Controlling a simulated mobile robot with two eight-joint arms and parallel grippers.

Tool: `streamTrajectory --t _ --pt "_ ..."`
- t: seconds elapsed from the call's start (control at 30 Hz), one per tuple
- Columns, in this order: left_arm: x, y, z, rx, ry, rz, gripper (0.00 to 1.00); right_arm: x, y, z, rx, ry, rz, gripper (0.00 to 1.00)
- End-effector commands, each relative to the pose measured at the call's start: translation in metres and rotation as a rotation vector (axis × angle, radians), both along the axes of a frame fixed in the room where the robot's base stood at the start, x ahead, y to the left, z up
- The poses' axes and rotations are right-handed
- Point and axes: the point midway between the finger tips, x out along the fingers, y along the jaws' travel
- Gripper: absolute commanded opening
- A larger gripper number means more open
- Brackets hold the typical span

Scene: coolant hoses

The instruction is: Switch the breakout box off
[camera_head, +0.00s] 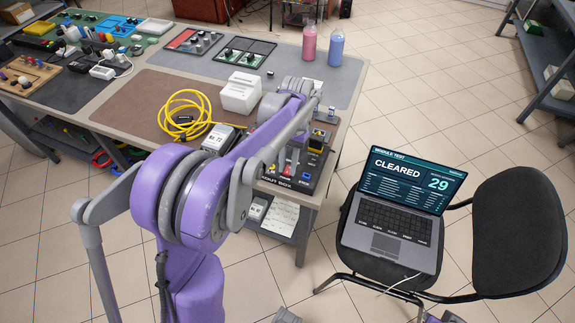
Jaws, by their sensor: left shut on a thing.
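The breakout box (303,185) is a dark box with lettering on its front edge, at the near right corner of the workbench. It carries several coloured parts, a red one and a blue one among them. My left arm reaches across it and hides much of its top. My left gripper (292,156) is over the box, small and partly covered by my arm. It is shut on what looks like the box's switch, at the red part; the grip itself is hard to make out. The switch's position cannot be read.
A laptop (390,215) showing "CLEARED" and "29" sits on a black chair (518,230) to the right. A yellow cable coil (186,115), a white box (240,92) and two bottles (336,48) stand on the bench. Floor between bench and chair is clear.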

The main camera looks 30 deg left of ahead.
Motion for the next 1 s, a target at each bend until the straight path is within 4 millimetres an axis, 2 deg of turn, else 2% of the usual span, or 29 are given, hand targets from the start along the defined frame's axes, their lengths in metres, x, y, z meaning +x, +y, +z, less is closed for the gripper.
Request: streamTrajectory --t 0.03,0.07,0.2,0.57,0.67,1.0 --pt "0.0 0.0 0.0 0.0 0.001 0.0 0.0 0.0 0.0 0.0 0.0 0.0 0.0 0.0" --pt "0.0 0.0 0.0 0.0 0.001 0.0 0.31 0.0 0.0 0.0 0.0 0.0 0.0 0.0" --pt "0.0 0.0 0.0 0.0 0.0 0.0 0.56 0.0 0.0 0.0 0.0 0.0 0.0 0.0" --pt "0.001 0.0 0.004 0.0 -0.001 0.0 0.57 0.0 0.0 0.0 0.0 0.0 0.0 0.0" --pt "0.004 0.001 0.015 0.0 -0.001 0.0 0.57 0.0 0.0 0.002 0.0 -0.001 0.0 0.0" --pt "0.02 0.005 0.08 0.0 -0.001 0.001 0.57 0.001 0.0 0.007 0.0 -0.003 0.0 0.0"
